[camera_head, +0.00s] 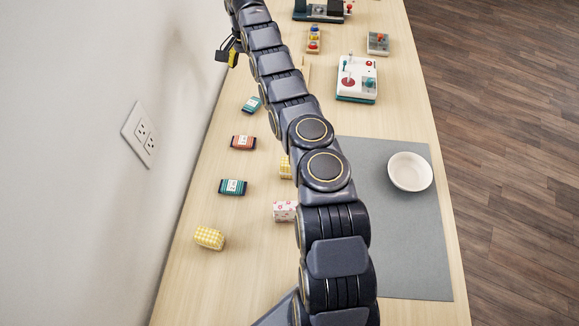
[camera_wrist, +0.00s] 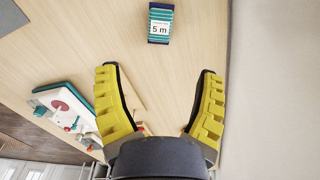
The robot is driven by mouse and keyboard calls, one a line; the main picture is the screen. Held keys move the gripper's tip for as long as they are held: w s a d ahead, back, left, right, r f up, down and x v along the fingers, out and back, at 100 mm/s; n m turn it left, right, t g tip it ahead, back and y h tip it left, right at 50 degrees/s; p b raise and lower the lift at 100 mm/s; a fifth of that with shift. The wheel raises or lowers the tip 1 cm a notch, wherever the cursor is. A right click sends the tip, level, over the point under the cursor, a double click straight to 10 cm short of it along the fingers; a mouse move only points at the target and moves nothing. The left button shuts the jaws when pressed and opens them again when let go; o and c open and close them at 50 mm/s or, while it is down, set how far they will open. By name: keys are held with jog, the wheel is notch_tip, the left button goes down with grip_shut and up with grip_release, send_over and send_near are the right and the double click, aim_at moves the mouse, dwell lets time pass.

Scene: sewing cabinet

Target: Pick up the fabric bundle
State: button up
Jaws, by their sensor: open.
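Several small cloth-like bundles lie on the table in the head view: a yellow checked bundle (camera_head: 209,237) near the front left, a pink-patterned white bundle (camera_head: 284,211) beside my arm, and another yellow bundle (camera_head: 285,167) partly hidden by my arm. I cannot tell which one the task names. My gripper (camera_head: 231,55) is at the far left by the wall, well beyond all of them. In the wrist view my gripper (camera_wrist: 160,70) has its yellow fingers wide apart with nothing between them. No bundle shows in that view.
A teal "5 m" pack (camera_wrist: 160,24) lies ahead of the fingertips. A white device (camera_head: 356,78) stands right of my arm. A white bowl (camera_head: 410,171) sits on a grey mat (camera_head: 410,260). The wall borders the left.

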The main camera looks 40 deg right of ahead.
jog(key=shift+c, duration=0.7)
